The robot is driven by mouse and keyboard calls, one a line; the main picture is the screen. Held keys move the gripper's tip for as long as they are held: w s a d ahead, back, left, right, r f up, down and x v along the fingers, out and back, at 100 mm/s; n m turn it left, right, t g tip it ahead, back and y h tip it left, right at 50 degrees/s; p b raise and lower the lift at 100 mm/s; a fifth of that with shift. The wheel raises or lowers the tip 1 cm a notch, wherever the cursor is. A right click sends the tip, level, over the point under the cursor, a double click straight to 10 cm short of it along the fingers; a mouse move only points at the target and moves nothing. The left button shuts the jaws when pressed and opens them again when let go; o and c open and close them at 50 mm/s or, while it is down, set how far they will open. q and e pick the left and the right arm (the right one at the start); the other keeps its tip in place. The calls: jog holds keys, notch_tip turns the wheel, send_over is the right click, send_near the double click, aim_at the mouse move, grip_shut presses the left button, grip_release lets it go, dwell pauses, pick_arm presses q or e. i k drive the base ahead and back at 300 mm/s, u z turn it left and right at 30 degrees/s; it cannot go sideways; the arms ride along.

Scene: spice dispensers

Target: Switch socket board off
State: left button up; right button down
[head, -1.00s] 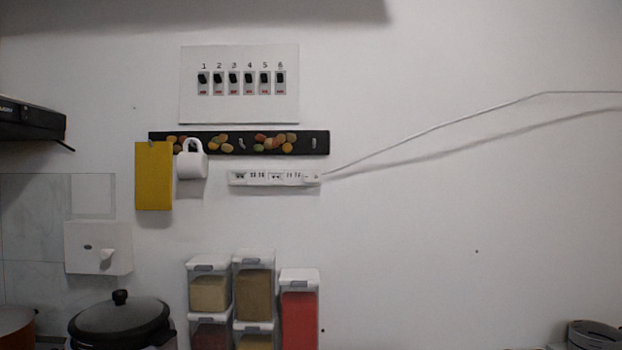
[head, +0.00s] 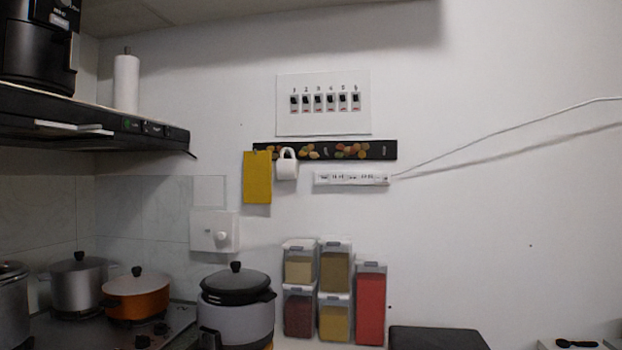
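The white socket board (head: 352,179) is fixed to the wall in the middle of the head view, below a dark hook rail. It is a narrow horizontal strip with several sockets. A cable runs from its right end up to the right. A small reddish spot shows at its right end; whether its switch is on or off is too small to tell. A panel of numbered switches (head: 322,127) is on the wall above it. Neither of my grippers is in view.
A rice cooker (head: 236,318), an orange pot (head: 137,297) and a range hood (head: 90,125) are left.

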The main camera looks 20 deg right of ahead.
aim_at(379, 178)
jog(key=u, duration=0.3)
jog(key=i, duration=0.9)
jog(key=z, duration=0.55)
